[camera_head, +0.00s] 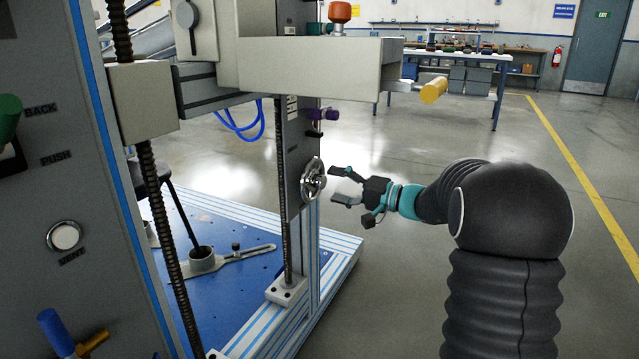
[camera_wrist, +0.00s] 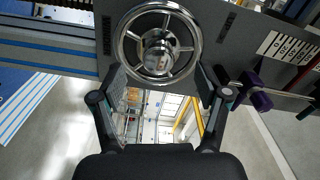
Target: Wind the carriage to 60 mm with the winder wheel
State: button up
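The winder wheel (camera_head: 313,180) is a chrome handwheel with spokes and a hub on a grey upright of the test machine. It also shows in the wrist view (camera_wrist: 157,43), upper middle, facing me. My gripper (camera_head: 340,187) is open and empty, just right of the wheel, its fingers pointing at it with a small gap. In the wrist view the fingers of my gripper (camera_wrist: 160,80) spread to either side of the wheel's lower part. A beige crosshead (camera_head: 310,65) sits on the threaded screws; I cannot tell whether it is the carriage.
A purple knob (camera_head: 325,114) sits on the upright above the wheel and shows right of it in the wrist view (camera_wrist: 256,90). A yellow-ended bar (camera_head: 432,90) juts from the crosshead. The blue base plate (camera_head: 225,285) lies below. Floor to the right is clear.

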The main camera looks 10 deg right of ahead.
jog(key=shift+s+d, duration=0.2)
jog(key=shift+d, duration=0.05)
jog(key=shift+r+m+p, duration=0.25)
jog(key=shift+m+p, duration=0.35)
jog(key=shift+p, duration=0.2)
jog(key=m+p, duration=0.5)
jog(key=shift+r, duration=0.1)
jog(key=shift+w+m+p, duration=0.1)
jog(key=shift+m+p, duration=0.7)
jog(key=shift+f+m, duration=0.3)
jog(key=shift+m, duration=0.1)
jog(key=shift+r+p, duration=0.1)
jog(key=shift+p, duration=0.25)
